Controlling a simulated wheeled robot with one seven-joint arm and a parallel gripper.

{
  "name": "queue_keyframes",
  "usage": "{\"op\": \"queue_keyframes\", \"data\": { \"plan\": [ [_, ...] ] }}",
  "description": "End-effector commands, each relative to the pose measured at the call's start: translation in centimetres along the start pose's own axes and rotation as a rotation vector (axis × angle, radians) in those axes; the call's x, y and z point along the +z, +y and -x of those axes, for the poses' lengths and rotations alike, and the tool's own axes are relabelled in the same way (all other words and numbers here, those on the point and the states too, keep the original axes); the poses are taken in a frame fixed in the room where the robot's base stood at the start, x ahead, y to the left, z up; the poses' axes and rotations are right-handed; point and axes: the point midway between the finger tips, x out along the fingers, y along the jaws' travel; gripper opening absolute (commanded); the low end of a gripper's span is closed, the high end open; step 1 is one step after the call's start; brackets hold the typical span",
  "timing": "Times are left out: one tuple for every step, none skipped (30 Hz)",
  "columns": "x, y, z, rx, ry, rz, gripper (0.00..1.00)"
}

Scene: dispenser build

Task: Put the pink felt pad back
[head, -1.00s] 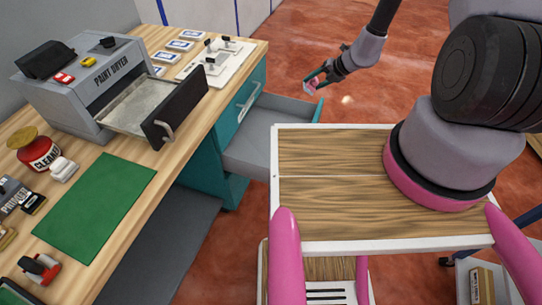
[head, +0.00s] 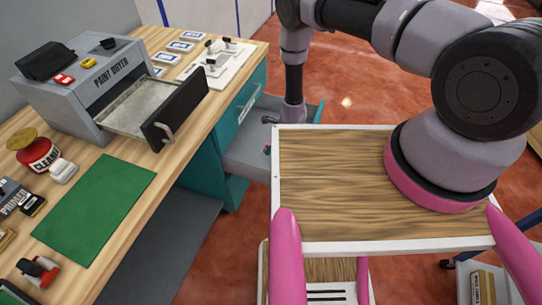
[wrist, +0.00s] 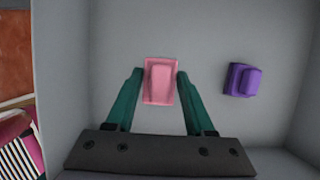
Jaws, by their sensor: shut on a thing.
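The pink felt pad (wrist: 160,82) is a small pale pink block with a raised grip. It is held between the two teal fingers of my gripper (wrist: 161,78) in the wrist view. The open grey drawer (wrist: 205,45) lies beneath it; I cannot tell whether the pad touches the drawer floor. In the head view the drawer (head: 240,150) sticks out from the teal cabinet under the bench.
A purple pad (wrist: 244,80) lies in the drawer to the right of my gripper. The bench carries a paint dryer (head: 85,85) with its tray pulled out, a green mat (head: 95,208) and a red cleaner jar (head: 38,155). My wooden deck (head: 330,205) is bare.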

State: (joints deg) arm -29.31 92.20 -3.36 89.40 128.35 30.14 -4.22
Motion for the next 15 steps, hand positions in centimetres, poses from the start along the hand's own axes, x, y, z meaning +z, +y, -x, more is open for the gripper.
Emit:
{"op": "queue_keyframes", "data": {
  "plan": [
    [-0.3,0.0,-0.6,0.000,-0.001,-0.002,0.09],
    [-0.4,-0.1,-0.8,-0.001,-0.001,-0.002,0.09],
    [-0.5,0.0,-1.1,0.000,-0.001,-0.003,0.09],
    [-0.6,0.0,-1.3,0.000,-0.001,-0.003,0.09],
    [-0.7,0.0,-1.6,0.000,-0.001,-0.004,0.09],
    [-0.9,0.0,-2.1,0.000,-0.001,-0.004,0.09],
    [-1.2,0.0,-2.6,0.001,0.000,-0.005,0.09],
    [-1.3,0.0,-3.0,0.000,-0.001,-0.005,0.09],
    [-1.6,0.0,-3.6,0.001,-0.001,-0.005,0.09],
    [-1.7,0.0,-4.0,0.000,-0.001,-0.005,0.09],
    [-1.8,0.0,-4.3,0.000,-0.001,-0.005,0.09],
    [-2.0,0.0,-4.7,0.000,-0.001,-0.005,0.09],
    [-2.0,0.0,-4.8,0.000,-0.001,-0.005,0.09],
    [-2.1,0.0,-4.9,0.000,-0.001,-0.005,0.09],
    [-2.1,-0.1,-5.0,0.000,-0.001,-0.004,0.09]
  ]
}}
